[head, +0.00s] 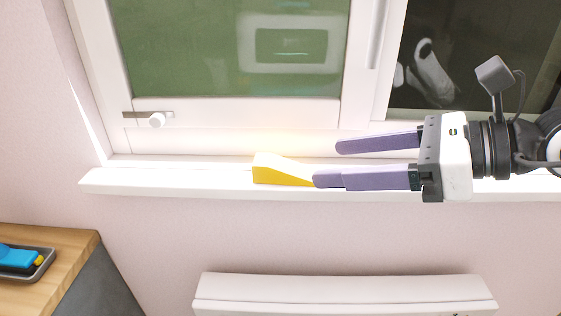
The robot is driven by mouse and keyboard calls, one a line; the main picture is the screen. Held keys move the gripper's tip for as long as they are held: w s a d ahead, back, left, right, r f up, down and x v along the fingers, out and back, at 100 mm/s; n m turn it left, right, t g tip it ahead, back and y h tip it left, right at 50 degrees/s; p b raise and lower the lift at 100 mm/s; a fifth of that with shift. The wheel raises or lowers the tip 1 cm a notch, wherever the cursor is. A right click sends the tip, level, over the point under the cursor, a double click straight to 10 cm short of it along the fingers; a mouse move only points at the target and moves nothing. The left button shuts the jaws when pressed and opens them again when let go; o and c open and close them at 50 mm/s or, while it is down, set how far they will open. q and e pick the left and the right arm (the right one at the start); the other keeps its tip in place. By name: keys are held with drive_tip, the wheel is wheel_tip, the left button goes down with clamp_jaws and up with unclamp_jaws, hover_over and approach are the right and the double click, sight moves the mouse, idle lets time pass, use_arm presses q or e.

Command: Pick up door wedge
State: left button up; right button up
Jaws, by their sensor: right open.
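A yellow door wedge (277,170) lies on the white window sill, with its tall end to the left and its thin end to the right. My right gripper (326,163) comes in from the right at sill height. Its two purple fingers are spread apart and point left. The near fingertip is at the wedge's thin right end and overlaps it in the picture; I cannot tell whether they touch. The far finger lies toward the window, right of the wedge. Nothing is between the fingers. My left gripper is not in view.
A white radiator (340,292) is below. A wooden cabinet top (62,246) with a dark tray (42,268) holding a blue item (16,258) is at lower left. The sill's left part is clear.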

sight(285, 167)
drive_tip(key=p+x, duration=0.2)
drive_tip(key=x, duration=0.6)
drive_tip(key=shift+a, duration=0.35)
drive_tip(key=shift+w+a+f, duration=0.15)
drive_tip(key=shift+a+f, duration=0.1)
drive_tip(key=shift+a, duration=0.1)
drive_tip(key=c, duration=1.4)
